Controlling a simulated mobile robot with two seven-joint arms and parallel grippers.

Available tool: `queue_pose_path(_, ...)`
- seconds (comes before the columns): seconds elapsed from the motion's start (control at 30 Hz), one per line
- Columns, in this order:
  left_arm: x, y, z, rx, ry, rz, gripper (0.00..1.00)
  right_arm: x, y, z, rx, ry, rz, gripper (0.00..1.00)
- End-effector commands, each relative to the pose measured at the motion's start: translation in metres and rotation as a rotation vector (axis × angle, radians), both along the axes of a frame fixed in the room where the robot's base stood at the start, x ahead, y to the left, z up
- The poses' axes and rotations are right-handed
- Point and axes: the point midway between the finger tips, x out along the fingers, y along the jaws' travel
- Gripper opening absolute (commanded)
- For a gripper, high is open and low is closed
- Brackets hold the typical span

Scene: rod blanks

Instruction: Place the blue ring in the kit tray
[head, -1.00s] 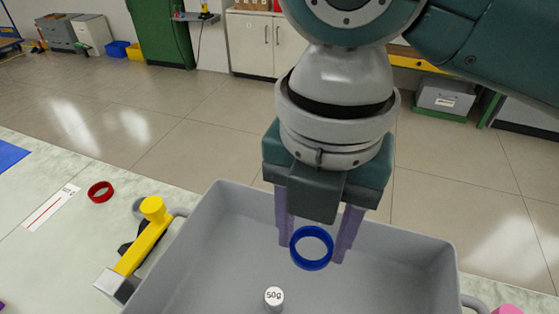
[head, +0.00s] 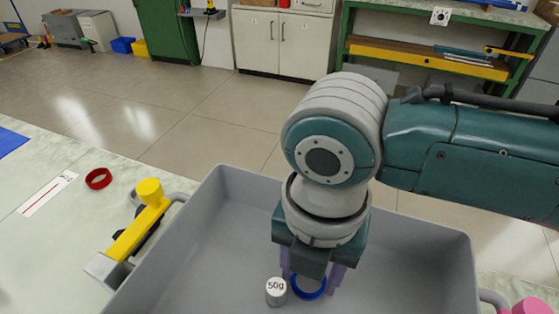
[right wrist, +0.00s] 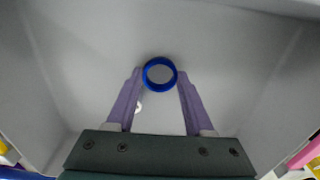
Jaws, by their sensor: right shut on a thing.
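The blue ring (head: 309,288) is between the purple fingers of my right gripper (head: 314,282), low inside the grey kit tray (head: 420,262). In the right wrist view the blue ring (right wrist: 160,74) sits between the two fingertips (right wrist: 160,80), which are shut on it. I cannot tell whether the ring touches the tray floor. A white-topped weight marked 50g (head: 276,290) stands in the tray just left of the ring. My left gripper is not in view.
A yellow-handled tool (head: 136,228) lies by the tray's left wall. A red ring (head: 98,179) and a white label strip (head: 47,194) lie on the table further left. A pink thing (head: 530,306) is at the lower right. The tray's right part is clear.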

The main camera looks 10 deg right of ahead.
Motion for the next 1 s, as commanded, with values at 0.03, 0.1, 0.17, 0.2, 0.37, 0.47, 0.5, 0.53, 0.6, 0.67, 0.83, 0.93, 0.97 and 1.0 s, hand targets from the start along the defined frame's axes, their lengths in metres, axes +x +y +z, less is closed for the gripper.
queue_pose_path(0.03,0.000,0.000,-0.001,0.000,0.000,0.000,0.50,0.000,0.000,-0.002,-0.001,0.001,0.000,0.01)
queue_pose_path(0.1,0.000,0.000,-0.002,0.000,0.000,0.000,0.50,0.000,0.000,-0.004,-0.001,0.001,0.000,0.54)
queue_pose_path(0.17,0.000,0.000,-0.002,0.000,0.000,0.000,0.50,0.000,0.000,-0.003,-0.001,0.001,0.000,0.61)
queue_pose_path(0.2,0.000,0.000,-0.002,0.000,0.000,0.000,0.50,0.000,0.000,-0.003,-0.001,0.001,0.000,0.65)
queue_pose_path(0.37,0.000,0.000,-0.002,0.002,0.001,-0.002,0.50,0.000,0.000,-0.003,-0.001,0.001,0.000,0.83)
queue_pose_path(0.47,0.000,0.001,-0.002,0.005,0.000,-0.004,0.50,0.000,0.000,-0.003,-0.001,0.001,0.000,0.83)
queue_pose_path(0.5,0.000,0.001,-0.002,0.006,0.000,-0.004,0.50,0.000,0.000,-0.003,-0.001,0.001,0.000,0.83)
queue_pose_path(0.53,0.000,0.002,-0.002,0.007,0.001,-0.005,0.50,0.000,0.000,-0.003,-0.001,0.001,0.000,0.83)
queue_pose_path(0.6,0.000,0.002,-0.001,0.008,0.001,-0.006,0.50,0.000,0.000,-0.002,0.000,0.000,0.000,0.83)
queue_pose_path(0.67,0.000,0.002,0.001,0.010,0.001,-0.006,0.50,0.000,0.000,0.002,0.001,-0.001,0.000,0.83)
queue_pose_path(0.83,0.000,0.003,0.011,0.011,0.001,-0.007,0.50,0.001,0.000,0.029,0.001,-0.004,0.000,0.83)
queue_pose_path(0.93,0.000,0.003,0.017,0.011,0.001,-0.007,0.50,0.002,0.000,0.053,0.002,-0.005,0.001,0.83)
queue_pose_path(0.97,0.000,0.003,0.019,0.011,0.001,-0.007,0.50,0.001,0.000,0.060,0.001,-0.004,0.000,0.83)
queue_pose_path(1.0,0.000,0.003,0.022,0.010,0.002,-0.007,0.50,0.001,0.000,0.069,0.000,-0.004,0.001,0.83)
